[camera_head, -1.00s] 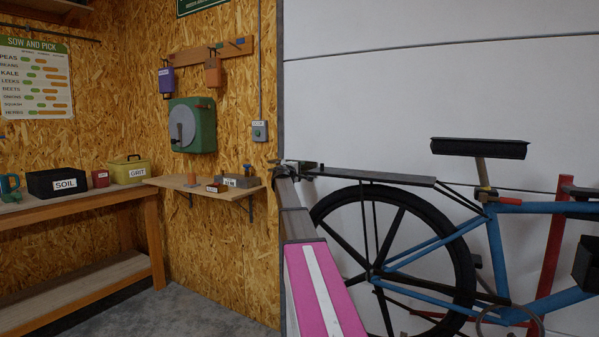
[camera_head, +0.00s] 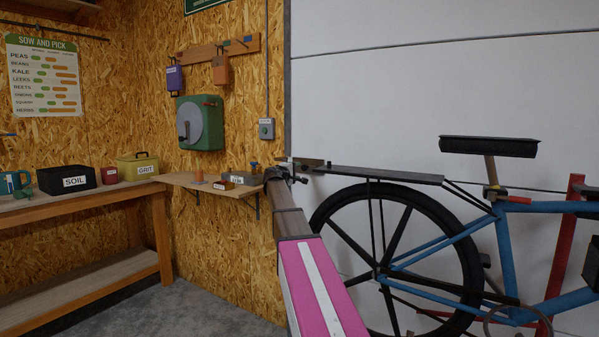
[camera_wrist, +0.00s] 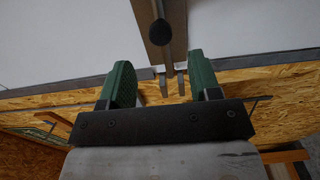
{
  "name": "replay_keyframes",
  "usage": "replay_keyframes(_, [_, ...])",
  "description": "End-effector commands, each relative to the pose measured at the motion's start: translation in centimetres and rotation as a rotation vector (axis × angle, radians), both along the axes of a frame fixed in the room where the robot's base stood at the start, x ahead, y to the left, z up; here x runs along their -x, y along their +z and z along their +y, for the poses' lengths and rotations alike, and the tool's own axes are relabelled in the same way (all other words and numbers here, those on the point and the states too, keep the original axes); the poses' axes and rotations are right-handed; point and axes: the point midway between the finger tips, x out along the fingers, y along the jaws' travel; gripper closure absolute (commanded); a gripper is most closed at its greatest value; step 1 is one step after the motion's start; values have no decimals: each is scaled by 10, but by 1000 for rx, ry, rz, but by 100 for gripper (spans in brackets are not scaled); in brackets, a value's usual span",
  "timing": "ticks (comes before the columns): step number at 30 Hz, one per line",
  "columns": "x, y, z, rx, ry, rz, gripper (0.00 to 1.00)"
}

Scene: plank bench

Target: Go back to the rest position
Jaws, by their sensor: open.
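My gripper (camera_wrist: 160,78) shows in the wrist view as two green fingers spread apart, with nothing held between them. In the head view my arm reaches away from me, and its end lies in front of the strip between the chipboard wall and the pale panelled wall. The gripper's fingers are too small to make out there. The arm's end overlaps, in the picture, the right end of the small wall shelf (camera_head: 183,179) and the near end of the bicycle's rear rack (camera_head: 385,175). I cannot tell whether it touches either.
A blue bicycle (camera_head: 507,248) stands at the right. A workbench (camera_head: 75,212) at the left carries a soil box (camera_head: 52,181) and a grit box (camera_head: 130,172). A green wall unit (camera_head: 212,138) with a grey disc hangs above the shelf. The floor (camera_head: 190,310) between bench and arm is clear.

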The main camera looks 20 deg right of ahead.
Motion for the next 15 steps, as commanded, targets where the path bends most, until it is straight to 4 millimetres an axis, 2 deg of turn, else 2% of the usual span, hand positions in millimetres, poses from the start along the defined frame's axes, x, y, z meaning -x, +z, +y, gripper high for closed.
replay_keyframes(12, [0,0,1,0,0,0,43])
replay_keyframes(15, [4,-9,3,-17,0,3,43])
